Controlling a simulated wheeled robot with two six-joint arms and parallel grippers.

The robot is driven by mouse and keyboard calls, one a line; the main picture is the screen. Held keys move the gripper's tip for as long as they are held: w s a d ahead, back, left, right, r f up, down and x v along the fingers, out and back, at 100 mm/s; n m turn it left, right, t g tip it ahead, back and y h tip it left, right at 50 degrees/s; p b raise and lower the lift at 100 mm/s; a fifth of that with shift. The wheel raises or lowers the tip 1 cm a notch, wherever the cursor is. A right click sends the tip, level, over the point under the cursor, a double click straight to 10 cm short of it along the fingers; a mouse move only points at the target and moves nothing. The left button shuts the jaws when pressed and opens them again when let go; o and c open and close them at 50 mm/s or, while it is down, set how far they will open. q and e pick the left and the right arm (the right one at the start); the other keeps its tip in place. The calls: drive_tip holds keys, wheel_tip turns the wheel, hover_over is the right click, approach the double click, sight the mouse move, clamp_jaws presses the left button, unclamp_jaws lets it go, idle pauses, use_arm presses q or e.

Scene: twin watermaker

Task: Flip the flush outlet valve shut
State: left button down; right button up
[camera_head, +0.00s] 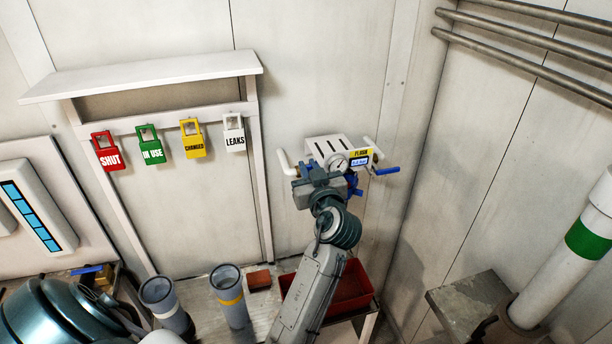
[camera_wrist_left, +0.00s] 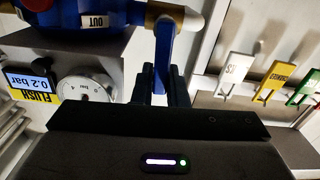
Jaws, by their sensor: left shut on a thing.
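The flush unit is a white box (camera_head: 323,147) on the back wall with a round gauge, a yellow FLUSH label and a small display. The display reads 0.2 bar in the left wrist view (camera_wrist_left: 28,83). My left gripper (camera_head: 322,178) is in front of the unit's left side. In the left wrist view its dark fingers (camera_wrist_left: 161,88) are shut on a blue lever (camera_wrist_left: 163,52), beside a brass fitting (camera_wrist_left: 166,14) and a blue body marked OUT (camera_wrist_left: 96,20). In the head view the gripper hides this lever. Another blue lever (camera_head: 387,171) points right at the unit's right side.
Red, green, yellow and white tags (camera_head: 234,133) hang on a rack to the left. Below stand two grey cylinders (camera_head: 230,300) and a red bin (camera_head: 352,290), partly behind my arm. A white pipe with a green band (camera_head: 588,240) stands at right.

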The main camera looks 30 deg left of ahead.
use_arm(q)
drive_tip(key=shift+w+d+m, duration=0.1)
drive_tip(key=shift+w+m, duration=0.05)
drive_tip(key=shift+m, duration=0.25)
use_arm(e)
drive_tip(key=shift+f, duration=0.35)
drive_tip(key=shift+d, duration=0.1)
use_arm(q)
drive_tip(key=c, duration=1.5)
unclamp_jaws()
drive_tip(key=shift+o, duration=0.3)
use_arm(e)
drive_tip(key=shift+d, duration=0.25)
drive_tip(key=shift+a+r, duration=0.15)
